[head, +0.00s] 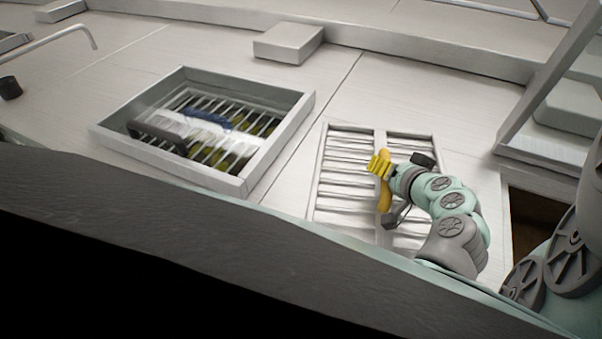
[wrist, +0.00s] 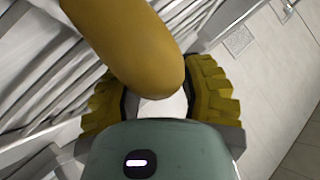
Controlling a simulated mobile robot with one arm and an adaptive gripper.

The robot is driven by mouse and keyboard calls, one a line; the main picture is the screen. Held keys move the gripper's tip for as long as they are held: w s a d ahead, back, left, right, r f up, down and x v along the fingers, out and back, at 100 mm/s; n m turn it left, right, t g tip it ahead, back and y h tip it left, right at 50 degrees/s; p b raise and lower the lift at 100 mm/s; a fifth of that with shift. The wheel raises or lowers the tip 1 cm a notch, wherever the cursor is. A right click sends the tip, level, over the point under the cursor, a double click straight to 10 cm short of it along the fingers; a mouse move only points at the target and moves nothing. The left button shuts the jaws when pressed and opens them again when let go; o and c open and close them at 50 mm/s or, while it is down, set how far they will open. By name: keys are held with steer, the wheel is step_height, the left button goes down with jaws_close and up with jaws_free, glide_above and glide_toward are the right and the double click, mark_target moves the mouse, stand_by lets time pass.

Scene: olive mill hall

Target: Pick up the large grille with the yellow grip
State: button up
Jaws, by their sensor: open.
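The large white slatted grille (head: 341,178) lies on the pale panelled surface, and its slats also show in the wrist view (wrist: 40,75). Its mustard-yellow grip (head: 385,196) stands over the middle bar; in the wrist view the rounded grip (wrist: 130,42) is large and close. My gripper (head: 380,164) is at the grip, with ribbed yellow fingers. In the wrist view my gripper (wrist: 157,103) is open, with one finger on each side of the grip's end. I cannot tell whether either finger touches it. My arm hides the grille's lower right part.
A raised grey frame (head: 275,145) at left holds bars, a dark handle (head: 157,136) and a blue item (head: 208,118). A pale block (head: 288,42) lies behind it. A brown-lined opening (head: 530,220) is at right. Bare surface lies between frame and grille.

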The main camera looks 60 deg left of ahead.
steer(key=shift+o, duration=0.4)
jaws_close()
steer(key=shift+r, duration=0.1)
